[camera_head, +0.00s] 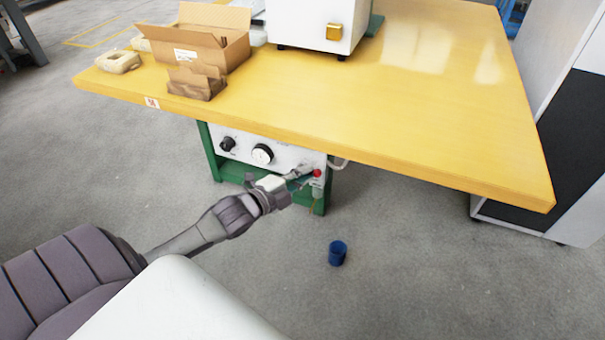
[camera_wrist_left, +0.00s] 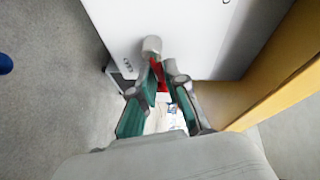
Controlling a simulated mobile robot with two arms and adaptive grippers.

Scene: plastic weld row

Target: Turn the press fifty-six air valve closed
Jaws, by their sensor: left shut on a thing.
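The air valve (camera_head: 317,173) shows as a small red handle at the right end of the white control panel (camera_head: 290,154) under the yellow table. My left gripper (camera_head: 305,180) reaches the valve from the left and is shut on it. In the left wrist view the red of the valve (camera_wrist_left: 160,76) shows between the fingertips of my left gripper (camera_wrist_left: 163,84). The fingers hide much of the handle, and its exact angle cannot be told. My right gripper is not in view.
The yellow tabletop (camera_head: 420,110) overhangs the panel. A pressure gauge (camera_head: 262,155) and a black knob (camera_head: 227,143) sit on the panel left of the valve. A blue cup (camera_head: 337,253) stands on the floor. An open cardboard box (camera_head: 215,35) is on the table.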

